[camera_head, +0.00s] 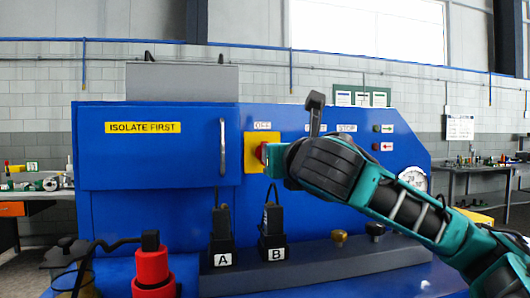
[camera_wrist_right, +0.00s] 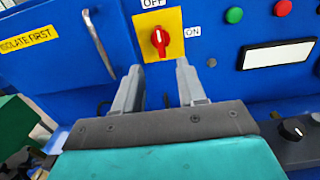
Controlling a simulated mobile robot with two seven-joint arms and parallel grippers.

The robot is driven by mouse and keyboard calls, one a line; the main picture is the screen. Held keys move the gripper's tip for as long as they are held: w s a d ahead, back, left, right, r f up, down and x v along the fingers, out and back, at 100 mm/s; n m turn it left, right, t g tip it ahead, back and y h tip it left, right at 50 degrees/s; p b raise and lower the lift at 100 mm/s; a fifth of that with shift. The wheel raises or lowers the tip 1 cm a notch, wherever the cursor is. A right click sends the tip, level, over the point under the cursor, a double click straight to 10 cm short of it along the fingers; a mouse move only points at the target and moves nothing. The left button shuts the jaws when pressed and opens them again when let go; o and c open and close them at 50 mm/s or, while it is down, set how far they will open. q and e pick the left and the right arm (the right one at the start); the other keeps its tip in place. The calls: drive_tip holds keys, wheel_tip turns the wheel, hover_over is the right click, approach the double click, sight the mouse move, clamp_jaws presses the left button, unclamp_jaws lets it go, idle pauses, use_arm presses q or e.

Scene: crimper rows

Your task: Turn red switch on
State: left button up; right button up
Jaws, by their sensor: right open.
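The red switch (camera_wrist_right: 160,37) is a rotary knob on a yellow plate (camera_wrist_right: 178,22) on the blue machine's front. OFF is printed above the plate and ON to its right. The knob's grip stands roughly upright, toward OFF. In the head view the yellow plate (camera_head: 251,146) shows, with the knob mostly hidden behind my right gripper (camera_head: 272,158). In the right wrist view my right gripper (camera_wrist_right: 159,72) is open and empty, its two fingers pointing at the plate, just below the knob and to either side of it. I cannot tell whether they touch the panel. My left gripper is out of view.
A silver door handle (camera_head: 222,147) and an "ISOLATE FIRST" label (camera_head: 142,128) are left of the switch. Green and red buttons (camera_wrist_right: 234,15) are to its right. Black units A (camera_head: 222,235) and B (camera_head: 272,230) and a red cylinder (camera_head: 152,268) stand below.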

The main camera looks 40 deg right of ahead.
drive_tip(key=x, duration=1.1)
drive_tip(key=shift+w, duration=0.3)
drive_tip(key=shift+d, duration=0.1)
drive_tip(key=shift+c, duration=0.2)
clamp_jaws()
